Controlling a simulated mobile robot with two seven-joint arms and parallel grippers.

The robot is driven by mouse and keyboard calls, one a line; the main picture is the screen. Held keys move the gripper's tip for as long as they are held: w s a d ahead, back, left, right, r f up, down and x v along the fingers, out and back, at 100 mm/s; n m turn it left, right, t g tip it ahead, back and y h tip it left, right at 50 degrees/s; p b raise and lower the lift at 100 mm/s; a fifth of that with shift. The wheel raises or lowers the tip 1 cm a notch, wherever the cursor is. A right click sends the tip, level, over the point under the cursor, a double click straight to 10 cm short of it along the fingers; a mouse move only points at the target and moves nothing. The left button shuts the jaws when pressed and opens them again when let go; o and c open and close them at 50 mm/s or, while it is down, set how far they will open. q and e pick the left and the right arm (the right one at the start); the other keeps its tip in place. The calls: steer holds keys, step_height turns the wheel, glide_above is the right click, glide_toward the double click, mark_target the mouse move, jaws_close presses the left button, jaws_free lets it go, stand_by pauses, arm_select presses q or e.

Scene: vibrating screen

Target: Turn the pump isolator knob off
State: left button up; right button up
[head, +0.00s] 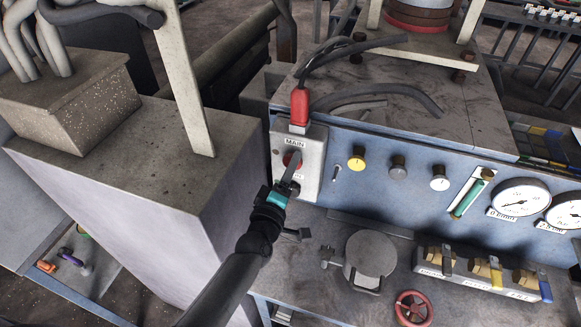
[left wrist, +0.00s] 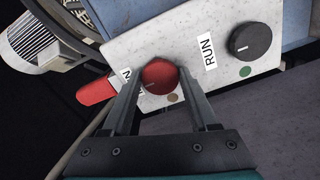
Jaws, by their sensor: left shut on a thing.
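A light grey switch box (head: 313,160) labelled "MAIN" stands at the left end of the blue panel. It carries a red knob (head: 291,160) and, lower, a black knob (left wrist: 250,41) that shows clearly in the left wrist view. The label beside the black knob seems to read "RUN"; no pump isolator wording is legible. My left gripper (head: 291,172) reaches the box from below. In the left wrist view its two fingers stand on either side of the red knob (left wrist: 159,77), shut on it. The black knob is clear of the fingers. My right gripper is not in view.
Small knobs (head: 356,160) and pressure gauges (head: 520,199) line the panel to the right. A capped cylinder (head: 370,256), red handwheel (head: 411,307) and valve levers stand below. A pale cabinet stands left.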

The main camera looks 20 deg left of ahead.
arm_select(q)
steer(key=o, duration=1.4)
steer(key=s, duration=1.5)
steer(key=shift+s+a+b, duration=0.15)
steer(key=shift+a+b, duration=0.1)
steer(key=shift+b, duration=0.15)
steer(key=shift+d, duration=0.1)
